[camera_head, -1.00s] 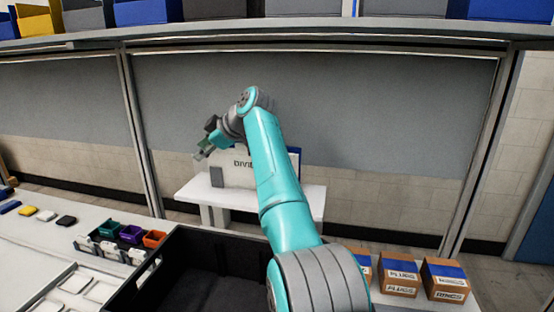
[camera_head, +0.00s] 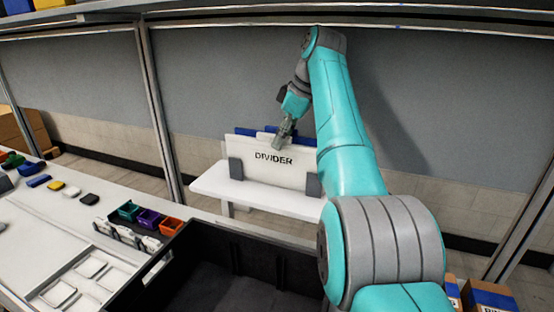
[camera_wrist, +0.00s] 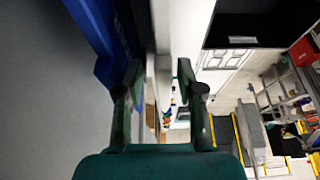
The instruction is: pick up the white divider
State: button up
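The white divider (camera_head: 274,169), marked "DIVIDER", stands upright on a small white table (camera_head: 262,201). A grey holder grips its left end (camera_head: 235,169) and another its right end (camera_head: 313,184). My gripper (camera_head: 280,143) points down at the divider's top edge, near its middle, and hides a little of it. In the wrist view my gripper (camera_wrist: 159,85) has its two fingers apart, with a pale upright edge between them, apparently the divider (camera_wrist: 163,45). I cannot tell whether either finger touches it.
Blue panels (camera_head: 245,131) stand behind the divider, and one blue panel (camera_wrist: 100,35) is close beside the left finger in the wrist view. A black bin (camera_head: 215,275) and small coloured bins (camera_head: 150,218) lie in front. A grey partition (camera_head: 225,85) stands behind.

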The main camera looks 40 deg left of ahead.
aim_at(274, 162)
jog(key=x, duration=0.5)
jog(key=shift+s+a+r, duration=0.15)
jog(key=shift+s+a, duration=0.05)
grip_shut()
